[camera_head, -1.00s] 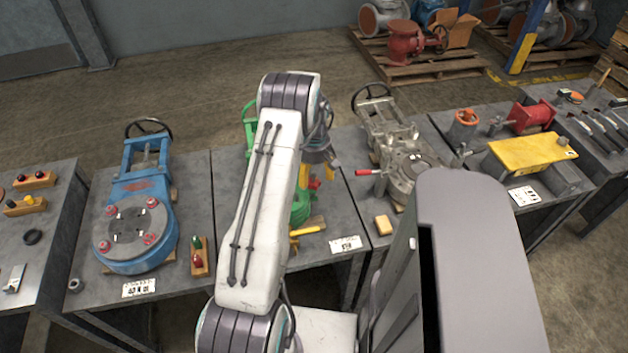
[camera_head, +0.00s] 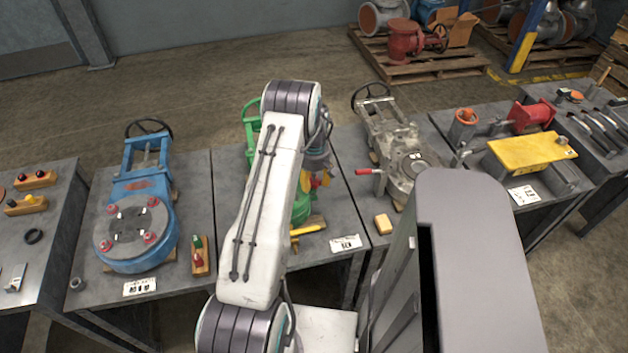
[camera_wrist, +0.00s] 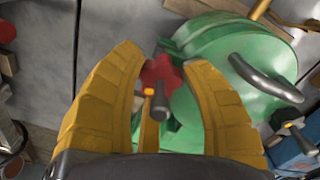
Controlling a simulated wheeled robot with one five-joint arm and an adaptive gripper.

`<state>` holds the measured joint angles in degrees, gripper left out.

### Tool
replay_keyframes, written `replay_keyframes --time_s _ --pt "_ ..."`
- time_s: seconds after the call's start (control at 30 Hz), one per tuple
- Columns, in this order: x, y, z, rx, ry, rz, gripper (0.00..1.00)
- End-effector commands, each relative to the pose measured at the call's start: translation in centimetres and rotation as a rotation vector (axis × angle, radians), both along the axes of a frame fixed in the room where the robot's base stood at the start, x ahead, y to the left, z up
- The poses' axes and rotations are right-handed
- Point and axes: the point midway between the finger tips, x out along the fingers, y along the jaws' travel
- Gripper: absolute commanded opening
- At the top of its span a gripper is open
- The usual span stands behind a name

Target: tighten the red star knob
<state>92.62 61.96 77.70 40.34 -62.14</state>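The red star knob (camera_wrist: 165,72) shows in the wrist view beside a green valve body (camera_wrist: 225,85), between the tips of my yellow gripper (camera_wrist: 162,58). The fingers stand apart on either side of the knob, with gaps visible, so my gripper is open. A dark rod end (camera_wrist: 158,103) and a small orange tip (camera_wrist: 148,92) cover part of the knob's near side. In the head view my arm hides most of the green valve (camera_head: 301,205), and my gripper (camera_head: 321,180) is low over it. How deep the fingertips reach around the knob cannot be told.
A dark curved handle (camera_wrist: 265,78) crosses the green body, right of my fingers. In the head view, a yellow-handled tool (camera_head: 306,230) lies before the valve. A blue valve (camera_head: 137,190) stands left and a grey valve (camera_head: 405,165) right, with a red-handled lever (camera_head: 364,172).

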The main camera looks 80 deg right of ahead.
Motion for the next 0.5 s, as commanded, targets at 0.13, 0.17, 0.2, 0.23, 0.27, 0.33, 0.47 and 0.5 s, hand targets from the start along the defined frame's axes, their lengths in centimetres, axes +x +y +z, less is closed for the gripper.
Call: replay_keyframes --time_s 0.13,0.17,0.2,0.23,0.27,0.33,0.47,0.5 --pt "-0.01 0.01 0.01 0.0 0.0 0.0 0.28" --pt "0.0 0.01 0.01 0.0 0.0 0.0 0.25" --pt "0.0 0.01 0.01 0.0 0.0 0.0 0.22" --pt "0.0 0.01 0.01 0.0 0.0 0.0 0.19" --pt "-0.01 0.02 0.0 0.0 0.0 0.0 0.16" --pt "-0.01 0.03 -0.01 0.001 -0.001 0.0 0.1" --pt "-0.01 0.04 -0.04 0.001 0.0 -0.001 0.05" --pt "-0.01 0.04 -0.06 0.001 0.0 -0.003 0.05"
